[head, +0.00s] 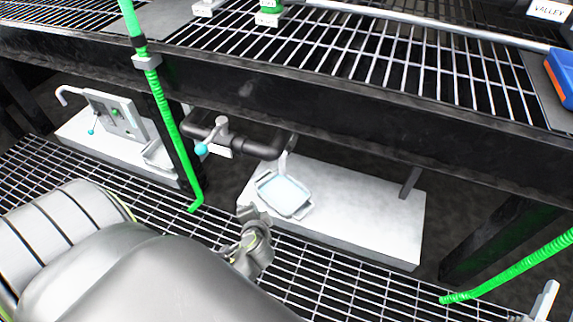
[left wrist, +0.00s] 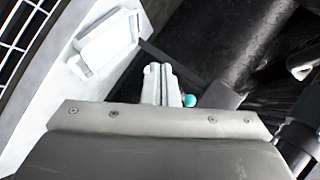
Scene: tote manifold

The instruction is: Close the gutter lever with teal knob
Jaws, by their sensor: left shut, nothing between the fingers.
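A lever with a teal knob (head: 201,149) sits on the dark pipe (head: 262,150) under the black grated bench. The lever angles down and left from a grey valve stem. In the left wrist view a teal knob (left wrist: 190,101) shows just right of my fingers, partly hidden by the gripper body. My left gripper (head: 248,212) is shut and empty, low in front of the pipe and near the tray. Its fingers (left wrist: 160,82) are together in the left wrist view. Its distance from the knob is hard to tell. My right gripper is not clearly seen.
A shallow tray (head: 266,201) lies on a pale slab (head: 375,215) below the pipe. A second teal knob (head: 91,132) is by a grey panel (head: 128,122) at left. Green hoses (head: 170,120) hang at left and lower right (head: 510,273). The bench edge (head: 330,105) overhangs.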

